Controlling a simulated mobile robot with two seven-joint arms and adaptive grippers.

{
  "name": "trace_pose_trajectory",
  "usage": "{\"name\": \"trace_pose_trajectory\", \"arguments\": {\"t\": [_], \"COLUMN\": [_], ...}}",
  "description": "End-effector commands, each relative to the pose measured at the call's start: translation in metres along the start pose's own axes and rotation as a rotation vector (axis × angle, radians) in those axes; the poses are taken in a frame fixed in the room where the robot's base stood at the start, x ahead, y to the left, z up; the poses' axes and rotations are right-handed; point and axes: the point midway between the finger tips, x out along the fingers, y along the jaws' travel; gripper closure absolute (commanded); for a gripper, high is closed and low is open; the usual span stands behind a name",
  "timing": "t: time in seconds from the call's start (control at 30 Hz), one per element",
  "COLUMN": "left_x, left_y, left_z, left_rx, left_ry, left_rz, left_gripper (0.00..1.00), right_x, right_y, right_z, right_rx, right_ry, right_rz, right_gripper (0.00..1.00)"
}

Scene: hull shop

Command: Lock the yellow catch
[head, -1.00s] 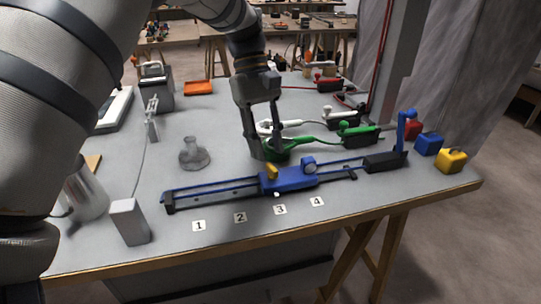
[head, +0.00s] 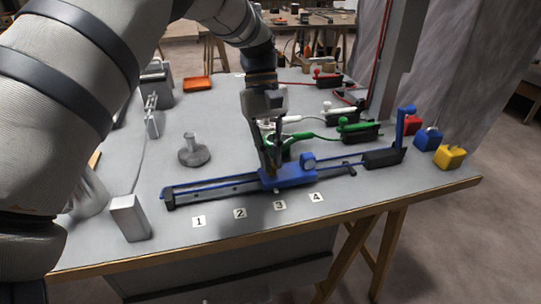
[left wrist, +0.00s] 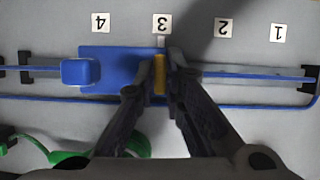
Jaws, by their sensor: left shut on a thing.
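The yellow catch (left wrist: 159,75) sits on the blue carriage (left wrist: 110,70) in the left wrist view. My left gripper (left wrist: 159,62) has one finger on each side of the catch and is shut on it. In the head view the gripper (head: 270,168) points down at the left part of the carriage (head: 292,178) and mostly hides the catch. The carriage sits on a long rail (head: 222,188), level with the label 3 (head: 280,205). My right gripper is not in view.
Green (head: 357,126), white (head: 337,108) and red handled tools lie behind the rail. A glass flask (head: 192,152) and a pale block (head: 128,217) stand at left. Blue and yellow (head: 450,157) blocks stand at right.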

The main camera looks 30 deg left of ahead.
Motion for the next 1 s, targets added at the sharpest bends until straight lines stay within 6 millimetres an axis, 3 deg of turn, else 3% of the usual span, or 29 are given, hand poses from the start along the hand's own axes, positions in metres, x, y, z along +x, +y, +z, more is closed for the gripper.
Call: {"name": "trace_pose_trajectory", "arguments": {"t": [0.3, 0.33, 0.4, 0.73, 0.87, 1.0], "left_x": [0.0, -0.001, -0.001, -0.004, -0.03, -0.073], "left_y": [0.0, 0.0, 0.0, 0.001, 0.002, 0.003], "left_z": [0.0, 0.0, 0.0, -0.001, -0.001, -0.002], "left_rx": [0.057, 0.057, 0.056, 0.055, 0.055, 0.056], "left_ry": [0.001, 0.001, 0.001, 0.002, 0.005, 0.007], "left_rz": [-0.023, -0.023, -0.022, -0.021, -0.018, -0.018], "left_gripper": [1.0, 0.83, 0.7, 0.7, 0.7, 0.7], "right_x": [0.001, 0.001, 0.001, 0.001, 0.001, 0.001], "right_y": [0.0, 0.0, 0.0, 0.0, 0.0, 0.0], "right_z": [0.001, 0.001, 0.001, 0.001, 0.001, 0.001], "right_rx": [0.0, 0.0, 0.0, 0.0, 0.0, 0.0], "right_ry": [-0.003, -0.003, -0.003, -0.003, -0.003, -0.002], "right_rz": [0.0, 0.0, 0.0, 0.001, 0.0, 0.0], "right_gripper": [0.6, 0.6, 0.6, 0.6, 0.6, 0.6]}}
